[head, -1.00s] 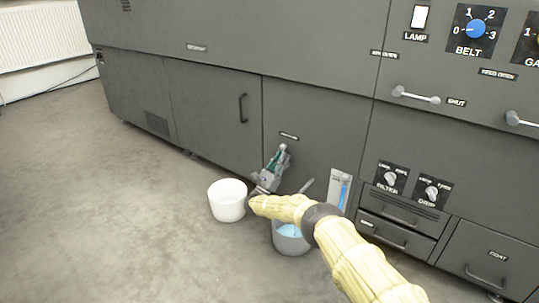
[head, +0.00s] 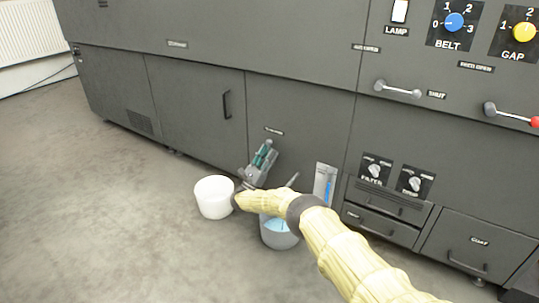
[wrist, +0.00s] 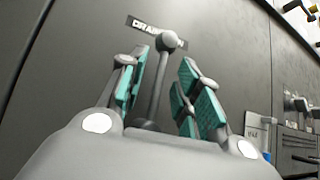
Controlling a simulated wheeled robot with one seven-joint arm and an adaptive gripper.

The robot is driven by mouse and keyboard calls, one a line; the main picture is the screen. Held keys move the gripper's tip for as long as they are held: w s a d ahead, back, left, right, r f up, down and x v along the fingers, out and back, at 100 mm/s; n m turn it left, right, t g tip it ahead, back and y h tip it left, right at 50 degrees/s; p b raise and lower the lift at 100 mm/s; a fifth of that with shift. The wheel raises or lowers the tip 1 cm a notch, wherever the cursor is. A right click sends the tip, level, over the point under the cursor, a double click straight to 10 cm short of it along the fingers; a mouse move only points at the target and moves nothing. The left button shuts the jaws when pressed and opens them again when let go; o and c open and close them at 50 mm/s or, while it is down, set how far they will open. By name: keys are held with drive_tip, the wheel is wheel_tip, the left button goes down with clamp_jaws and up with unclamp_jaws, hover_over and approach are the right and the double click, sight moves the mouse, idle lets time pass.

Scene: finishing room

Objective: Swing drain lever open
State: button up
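The drain lever (wrist: 155,90) is a grey rod with a round knob, standing up in the wrist view in front of a dark panel. A label (wrist: 145,25) reading "DRAIN" shows behind the knob, its end partly covered. My gripper (wrist: 163,60) is open, with one teal-padded finger on each side of the lever. Gaps show between the rod and both pads. In the head view my gripper (head: 263,154) is low at the machine front, just below a small label. The lever cannot be made out there.
A white bucket (head: 213,198) stands on the floor left of my forearm. A grey bucket (head: 279,238) with blue liquid is partly hidden behind it. A blue gauge (head: 325,184), knobs and drawers are to the right. The floor at left is clear.

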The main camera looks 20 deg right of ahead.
drive_tip(key=v, duration=1.2)
drive_tip(key=shift+a, duration=0.15)
idle(0.3)
